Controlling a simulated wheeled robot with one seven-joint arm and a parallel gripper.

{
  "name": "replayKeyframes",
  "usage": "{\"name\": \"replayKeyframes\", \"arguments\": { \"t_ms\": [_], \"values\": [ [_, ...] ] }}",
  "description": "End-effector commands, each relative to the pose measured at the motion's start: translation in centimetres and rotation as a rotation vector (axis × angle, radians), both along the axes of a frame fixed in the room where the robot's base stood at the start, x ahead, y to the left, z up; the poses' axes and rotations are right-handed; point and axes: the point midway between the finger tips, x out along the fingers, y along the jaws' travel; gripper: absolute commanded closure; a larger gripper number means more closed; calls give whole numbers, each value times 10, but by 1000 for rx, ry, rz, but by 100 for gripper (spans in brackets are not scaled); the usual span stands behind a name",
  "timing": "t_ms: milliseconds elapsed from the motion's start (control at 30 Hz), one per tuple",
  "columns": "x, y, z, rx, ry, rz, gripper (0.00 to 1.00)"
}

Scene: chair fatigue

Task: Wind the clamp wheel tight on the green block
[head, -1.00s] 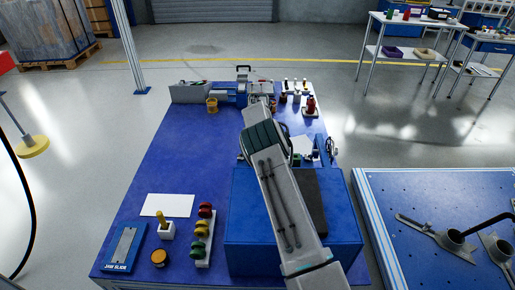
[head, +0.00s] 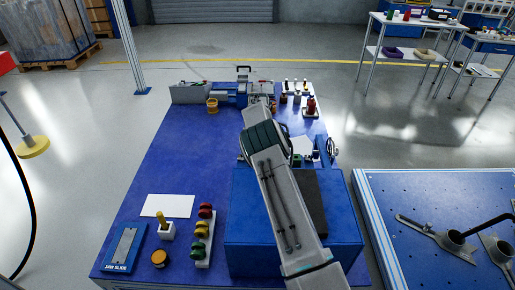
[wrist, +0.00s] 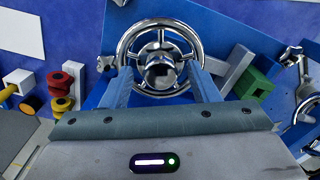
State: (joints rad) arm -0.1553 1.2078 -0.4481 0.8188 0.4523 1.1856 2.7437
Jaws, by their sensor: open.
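A chrome clamp wheel (wrist: 160,29) with several spokes and a round hub is in the upper middle of the wrist view. My gripper (wrist: 160,72) is open, with one light blue finger on each side of the wheel's lower part. I cannot tell whether the fingers touch the rim. The green block (wrist: 254,84) is to the right of the wheel, beside a grey bar (wrist: 235,66). In the head view my arm hides the gripper and most of the area under it.
A second chrome wheel is at the right edge of the wrist view; a wheel also shows at the right of the blue bench (head: 180,150) in the head view (head: 332,149). A stand with red, yellow and green knobs (head: 202,232) is at the front. The bench's left middle is clear.

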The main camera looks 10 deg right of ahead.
Motion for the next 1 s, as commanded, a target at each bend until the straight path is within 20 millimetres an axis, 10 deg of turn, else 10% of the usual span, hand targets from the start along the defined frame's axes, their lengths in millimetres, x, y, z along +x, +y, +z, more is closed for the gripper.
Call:
{"name": "replayKeyframes", "arguments": {
  "t_ms": [633,1000],
  "values": [
    [1,0,119,-1,-4,0,45],
    [1,1,138,-1,-2,1,45]
  ]
}}
